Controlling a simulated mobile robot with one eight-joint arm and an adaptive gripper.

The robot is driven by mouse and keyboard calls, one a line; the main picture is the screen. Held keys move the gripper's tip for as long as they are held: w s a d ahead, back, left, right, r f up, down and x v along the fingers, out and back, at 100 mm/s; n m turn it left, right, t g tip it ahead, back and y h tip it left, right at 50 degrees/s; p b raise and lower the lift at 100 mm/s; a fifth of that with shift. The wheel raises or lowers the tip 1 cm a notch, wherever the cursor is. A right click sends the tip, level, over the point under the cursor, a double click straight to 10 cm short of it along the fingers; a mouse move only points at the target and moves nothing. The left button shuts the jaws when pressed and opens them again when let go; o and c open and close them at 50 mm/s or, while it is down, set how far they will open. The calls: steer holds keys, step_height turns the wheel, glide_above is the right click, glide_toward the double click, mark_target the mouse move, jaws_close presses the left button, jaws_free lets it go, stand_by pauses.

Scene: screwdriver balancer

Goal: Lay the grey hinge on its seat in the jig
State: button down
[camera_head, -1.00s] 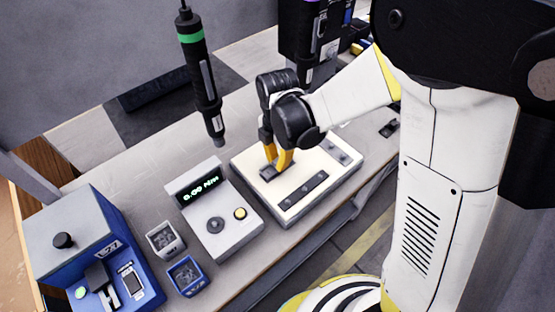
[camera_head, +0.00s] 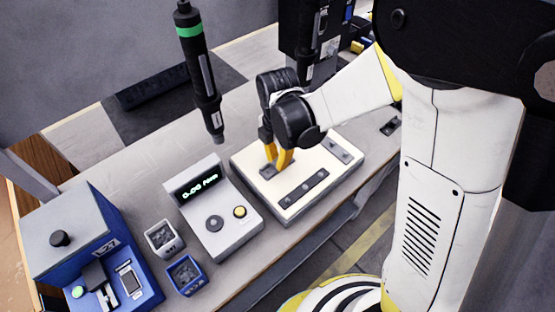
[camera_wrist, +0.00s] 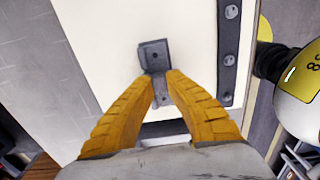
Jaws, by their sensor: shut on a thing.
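My gripper (camera_head: 277,160) points down over the white jig board (camera_head: 243,164) in the head view, its yellow fingers close to the board's top. In the wrist view the gripper (camera_wrist: 162,78) is shut on the grey hinge (camera_wrist: 153,54). A square leaf with a hole sticks out beyond the fingertips, and the rest runs back between them. In the head view the hinge (camera_head: 267,171) shows only as a small dark patch at the fingertips. It appears low over or touching the board; I cannot tell which. Its seat cannot be made out.
A dark strip with holes (camera_head: 303,187) and a small plate (camera_head: 341,150) lie on the board. A torque meter (camera_head: 220,215), two small bins (camera_head: 163,238) and a blue machine (camera_head: 85,245) stand left. A screwdriver (camera_head: 199,75) hangs above the bench.

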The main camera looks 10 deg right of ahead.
steer(key=c, duration=1.4)
jaws_free()
steer(key=shift+c, duration=0.2)
steer(key=shift+r, duration=0.15)
step_height(320, 180, up, 12)
